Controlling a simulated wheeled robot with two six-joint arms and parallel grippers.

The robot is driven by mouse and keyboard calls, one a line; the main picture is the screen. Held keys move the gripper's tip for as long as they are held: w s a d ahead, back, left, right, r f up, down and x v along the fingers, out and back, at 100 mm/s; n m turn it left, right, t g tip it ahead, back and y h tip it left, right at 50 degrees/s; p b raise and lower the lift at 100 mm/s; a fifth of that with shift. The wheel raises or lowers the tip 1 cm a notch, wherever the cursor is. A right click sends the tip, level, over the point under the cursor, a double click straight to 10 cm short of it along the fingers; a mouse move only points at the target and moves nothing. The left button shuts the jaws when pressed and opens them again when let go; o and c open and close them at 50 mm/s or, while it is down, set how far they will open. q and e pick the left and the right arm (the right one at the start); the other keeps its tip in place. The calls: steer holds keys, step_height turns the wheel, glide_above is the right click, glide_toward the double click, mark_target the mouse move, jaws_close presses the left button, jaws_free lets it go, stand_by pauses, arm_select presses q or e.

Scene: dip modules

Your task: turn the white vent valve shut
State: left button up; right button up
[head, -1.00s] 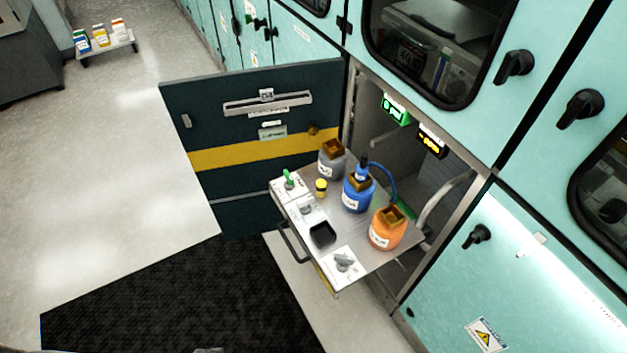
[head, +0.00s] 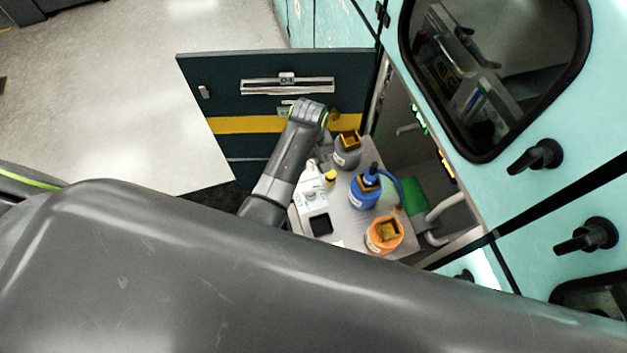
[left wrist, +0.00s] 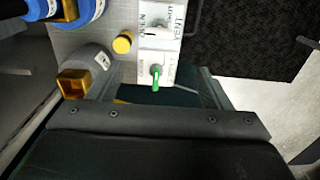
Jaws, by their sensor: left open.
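A small yellow-capped item (head: 330,178) stands near the valves. The dark drawer front (head: 225,90) is behind. My arm link covers the foreground.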

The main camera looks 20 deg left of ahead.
arm_select(q)
glide_above(310, 188)
step_height(310, 188, down, 7)
steer(key=shift+w+f, duration=0.1)
step_height(310, 188, down, 7)
steer(key=b, duration=0.7)
steer(key=shift+r, duration=0.2)
steer(key=shift+f+b, duration=1.15)
steer(key=shift+b, duration=0.15)
arm_select(e)
step_height(310, 188, down, 10)
steer(key=shift+w+r, duration=0.15)
steer(key=shift+r, duration=0.05)
steer(key=shift+a, duration=0.1)
arm_select(q)
steer(key=c, duration=1)
arm_select(e)
steer(key=shift+a, duration=0.1)
arm_select(q)
steer(key=shift+r, duration=0.1)
arm_select(e)
steer(key=shift+r, duration=0.1)
